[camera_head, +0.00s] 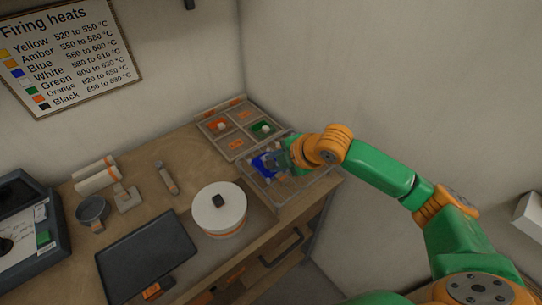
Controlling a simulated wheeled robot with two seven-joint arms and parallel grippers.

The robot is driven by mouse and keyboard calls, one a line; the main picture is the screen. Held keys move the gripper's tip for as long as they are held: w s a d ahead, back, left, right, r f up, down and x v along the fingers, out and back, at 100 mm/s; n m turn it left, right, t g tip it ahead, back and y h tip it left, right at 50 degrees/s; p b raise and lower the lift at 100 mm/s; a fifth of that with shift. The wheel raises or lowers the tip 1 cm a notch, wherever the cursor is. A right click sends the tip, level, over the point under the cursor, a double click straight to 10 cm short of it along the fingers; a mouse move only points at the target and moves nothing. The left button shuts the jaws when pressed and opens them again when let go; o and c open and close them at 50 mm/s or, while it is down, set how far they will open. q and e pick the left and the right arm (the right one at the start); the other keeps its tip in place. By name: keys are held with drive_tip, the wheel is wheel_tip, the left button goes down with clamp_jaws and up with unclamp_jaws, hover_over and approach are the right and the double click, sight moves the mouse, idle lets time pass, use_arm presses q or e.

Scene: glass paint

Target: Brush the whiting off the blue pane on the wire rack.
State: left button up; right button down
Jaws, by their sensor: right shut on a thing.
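The blue pane (262,165) lies on the wire rack (272,198) at the right end of the bench, near the wall. Pale patches show around the pane, but they are too small to tell whether they are whiting. My right gripper (282,161) reaches in from the right and is low over the pane's right side, hiding part of it. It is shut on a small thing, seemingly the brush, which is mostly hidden. I cannot tell whether it touches the pane. My left gripper is not in view.
A divided tray (234,146) with orange and green pieces stands behind the rack. A white lidded pot (219,212) stands left of the rack, close by. A dark tray (147,258), a grey cup (91,211) and white rolls (97,178) are farther left.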

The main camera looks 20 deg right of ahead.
drive_tip(key=w, duration=0.1)
drive_tip(key=w+d, duration=0.1)
drive_tip(key=w+r, duration=0.1)
drive_tip(key=w, duration=0.1)
drive_tip(key=shift+w+d, duration=0.1)
drive_tip(key=shift+d, duration=0.15)
idle(0.8)
drive_tip(key=shift+r, duration=0.1)
drive_tip(key=shift+f, duration=0.35)
drive_tip(key=shift+f, duration=0.2)
idle(0.5)
